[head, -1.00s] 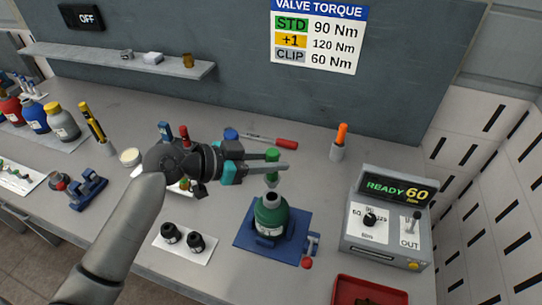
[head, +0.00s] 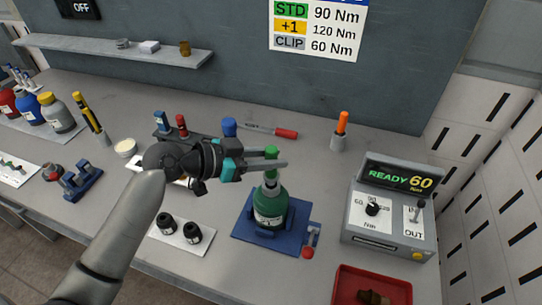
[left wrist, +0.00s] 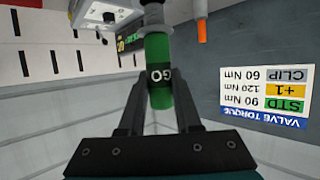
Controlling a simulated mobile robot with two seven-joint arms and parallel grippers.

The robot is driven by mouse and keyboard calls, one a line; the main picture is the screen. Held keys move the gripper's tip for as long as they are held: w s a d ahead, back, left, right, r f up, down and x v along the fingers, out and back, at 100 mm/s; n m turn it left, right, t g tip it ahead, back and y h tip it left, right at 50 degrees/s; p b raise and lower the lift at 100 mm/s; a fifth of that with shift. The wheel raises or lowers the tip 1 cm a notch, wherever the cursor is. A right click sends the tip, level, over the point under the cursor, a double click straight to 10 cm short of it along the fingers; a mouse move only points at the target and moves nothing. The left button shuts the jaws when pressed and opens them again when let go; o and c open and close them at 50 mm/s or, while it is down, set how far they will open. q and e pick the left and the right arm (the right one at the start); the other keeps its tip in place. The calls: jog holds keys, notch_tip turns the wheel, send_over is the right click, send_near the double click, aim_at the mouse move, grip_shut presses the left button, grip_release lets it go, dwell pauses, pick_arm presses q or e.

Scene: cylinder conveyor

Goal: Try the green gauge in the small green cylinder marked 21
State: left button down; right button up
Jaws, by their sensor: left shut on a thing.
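My left gripper (head: 274,166) is shut on the green gauge (head: 271,153), which is upright directly over the small green cylinder (head: 268,207). In the left wrist view the gauge (left wrist: 159,60) shows a black band lettered GO between the fingers (left wrist: 158,108). The lower end of the gauge meets the cylinder's neck in the head view; how deep it sits inside is hidden. The cylinder stands upright in a blue holder (head: 243,232), and its label is too small to read. My right gripper is not in view.
A torque box (head: 390,215) reading READY 60 stands to the right. A red tray (head: 345,295) is at the front right. Two black caps (head: 180,231) sit on a white card left of the holder. A red-handled tool (head: 286,133) lies behind.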

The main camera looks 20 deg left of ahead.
aim_at(271, 149)
pick_arm(q)
jog(key=shift+f+b, duration=1.3)
jog(key=shift+f, duration=0.15)
jog(key=shift+r, duration=0.1)
dwell(0.4)
jog(key=shift+r+p, duration=3.1)
jog(key=shift+r, duration=0.6)
